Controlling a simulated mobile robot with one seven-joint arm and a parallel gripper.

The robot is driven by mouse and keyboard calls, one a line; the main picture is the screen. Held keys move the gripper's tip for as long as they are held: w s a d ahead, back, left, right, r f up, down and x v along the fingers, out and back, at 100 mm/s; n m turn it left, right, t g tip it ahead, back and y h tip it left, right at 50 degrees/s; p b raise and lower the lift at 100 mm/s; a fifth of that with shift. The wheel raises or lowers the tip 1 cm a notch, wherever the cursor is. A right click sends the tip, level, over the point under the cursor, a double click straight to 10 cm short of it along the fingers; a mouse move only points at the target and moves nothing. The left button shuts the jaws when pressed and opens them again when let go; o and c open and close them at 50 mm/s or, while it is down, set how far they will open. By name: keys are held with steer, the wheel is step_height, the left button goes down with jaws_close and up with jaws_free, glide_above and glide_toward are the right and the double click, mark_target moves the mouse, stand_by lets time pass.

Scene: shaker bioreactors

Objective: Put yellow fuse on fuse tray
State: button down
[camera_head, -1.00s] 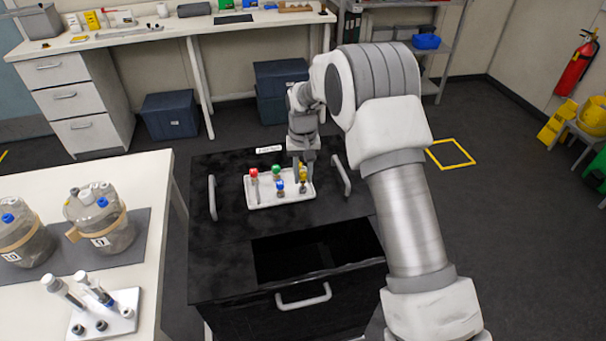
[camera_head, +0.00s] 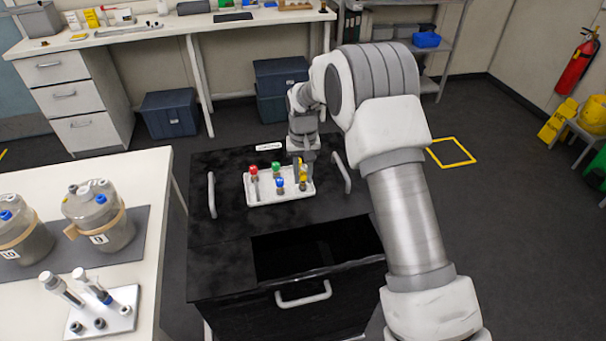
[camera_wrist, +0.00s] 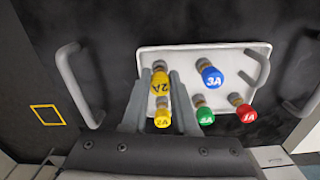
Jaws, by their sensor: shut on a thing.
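A white fuse tray (camera_head: 262,198) lies on the black cart top, and it also shows in the wrist view (camera_wrist: 180,58). My gripper (camera_head: 303,178) points down over the tray's right part. In the wrist view, my gripper (camera_wrist: 160,80) has its fingers on either side of a yellow fuse (camera_wrist: 160,82) marked 2A and is shut on it. This fuse is upright at the tray; whether its base touches the tray is unclear. A second, smaller-looking yellow fuse (camera_wrist: 162,119) stands between the fingers, closer to the palm. In the head view my fingers partly hide the yellow fuses (camera_head: 304,175).
A blue fuse (camera_wrist: 210,75), a green fuse (camera_wrist: 204,114) and a red fuse (camera_wrist: 246,114) stand on the tray beside my gripper. Cart handles (camera_head: 212,197) rise at both sides. An open bin (camera_head: 310,255) is in front. A table with bioreactors (camera_head: 98,215) stands left.

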steer(key=shift+f+b, duration=0.3)
steer(key=shift+f, duration=0.2)
stand_by(0.5)
steer(key=c, duration=0.6)
jaws_free()
steer(key=shift+r, duration=0.1)
